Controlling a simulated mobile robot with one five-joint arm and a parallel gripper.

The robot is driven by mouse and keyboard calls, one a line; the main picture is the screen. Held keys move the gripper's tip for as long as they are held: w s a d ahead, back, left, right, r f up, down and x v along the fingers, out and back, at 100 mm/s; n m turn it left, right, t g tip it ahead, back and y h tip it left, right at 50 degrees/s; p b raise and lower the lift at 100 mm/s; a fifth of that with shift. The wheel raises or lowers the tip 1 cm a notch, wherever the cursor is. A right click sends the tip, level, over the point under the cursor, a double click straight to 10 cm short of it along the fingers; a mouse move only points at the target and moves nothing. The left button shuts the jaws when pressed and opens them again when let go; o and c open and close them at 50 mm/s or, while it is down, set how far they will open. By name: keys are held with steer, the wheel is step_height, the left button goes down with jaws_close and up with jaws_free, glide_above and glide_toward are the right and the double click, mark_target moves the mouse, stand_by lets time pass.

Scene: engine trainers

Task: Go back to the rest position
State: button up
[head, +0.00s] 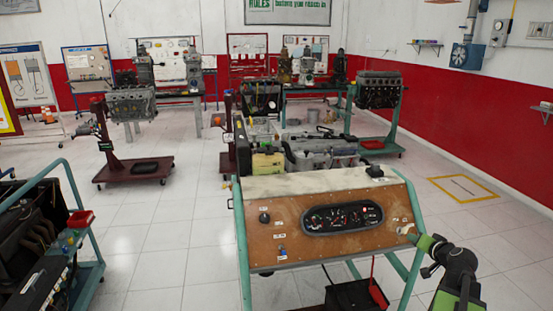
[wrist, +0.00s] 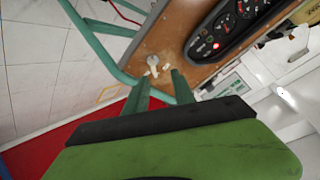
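My gripper (head: 416,237) is at the right edge of the engine trainer's brown control panel (head: 330,246). In the wrist view my gripper (wrist: 161,74) shows two green fingers apart, with a gap between them. A pale key-like piece (wrist: 153,62) stands on the panel just beyond the fingertips, roughly in line with the gap. The fingers do not appear closed on it. The black gauge cluster (head: 342,218) sits in the panel's middle. In the wrist view a red lamp (wrist: 215,46) on it is lit.
The trainer's teal frame (head: 243,250) runs down beside the panel, with a black box (head: 355,296) below. Another engine stand (head: 45,245) is at the left. Engines on stands and benches fill the back. Tiled floor (head: 500,262) is clear at the right.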

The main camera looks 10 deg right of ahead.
steer(key=w+a+f+n+g+y, duration=0.2)
steer(key=a+f, duration=0.1)
steer(key=a, duration=0.6)
steer(key=w+a+f+n+g+y, duration=0.1)
steer(key=a+f+n, duration=0.1)
steer(key=a, duration=0.7)
steer(key=w+a+f+n+g+y, duration=0.1)
steer(key=w+a+f+g+y, duration=0.15)
steer(key=a, duration=0.65)
steer(key=s+a+f+n+g+h, duration=0.1)
steer(key=s+a, duration=0.4)
steer(key=a, duration=0.5)
steer(key=s+a+f+n+g+h, duration=0.1)
steer(key=s+a+f+n+g, duration=0.2)
steer(key=a, duration=0.7)
steer(key=shift+s+a+f+g+h, duration=0.15)
steer(key=shift+s+f+g+h, duration=0.25)
steer(key=shift+s+g, duration=0.85)
